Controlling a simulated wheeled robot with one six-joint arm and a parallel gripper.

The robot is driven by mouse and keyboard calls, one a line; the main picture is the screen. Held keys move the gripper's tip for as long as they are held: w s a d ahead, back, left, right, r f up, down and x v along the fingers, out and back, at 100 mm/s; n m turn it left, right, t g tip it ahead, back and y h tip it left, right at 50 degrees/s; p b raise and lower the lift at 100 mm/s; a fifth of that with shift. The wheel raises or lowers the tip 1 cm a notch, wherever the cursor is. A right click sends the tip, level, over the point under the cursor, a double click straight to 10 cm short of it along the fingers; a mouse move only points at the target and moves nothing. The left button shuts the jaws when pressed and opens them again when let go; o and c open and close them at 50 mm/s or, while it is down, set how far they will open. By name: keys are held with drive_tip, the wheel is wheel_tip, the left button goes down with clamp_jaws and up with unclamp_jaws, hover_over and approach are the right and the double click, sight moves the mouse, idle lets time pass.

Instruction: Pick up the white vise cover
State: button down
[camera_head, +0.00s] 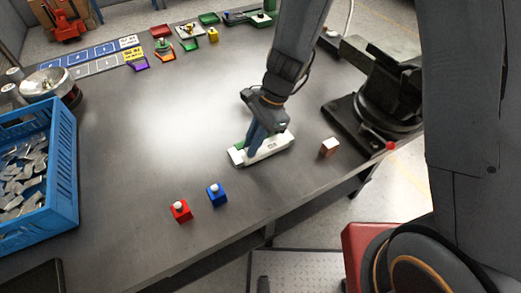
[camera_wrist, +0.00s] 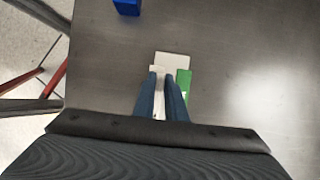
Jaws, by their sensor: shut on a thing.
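The white vise cover (camera_head: 270,150) is a long white piece lying on or just above the grey table, right of the middle in the head view. A green part (camera_head: 239,145) shows at its far left side. In the wrist view the white cover (camera_wrist: 174,60) reaches out past the fingertips, with the green part (camera_wrist: 184,82) along its right side. My gripper (camera_head: 250,151) comes down from above with its blue fingers shut on the cover. In the wrist view the two fingers of my gripper (camera_wrist: 161,75) pinch a narrow white part between them. I cannot tell whether the cover touches the table.
A black vise (camera_head: 385,95) stands at the table's right edge, with a small copper-and-white block (camera_head: 328,147) near it. A red block (camera_head: 180,211) and a blue block (camera_head: 216,195) sit near the front. A blue crate (camera_head: 62,165) of metal pieces is at left. The table's middle is clear.

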wheel_tip(320, 180, up, 10)
drive_tip(key=b, duration=0.1)
idle(0.8)
drive_tip(key=shift+s, duration=0.1)
idle(0.5)
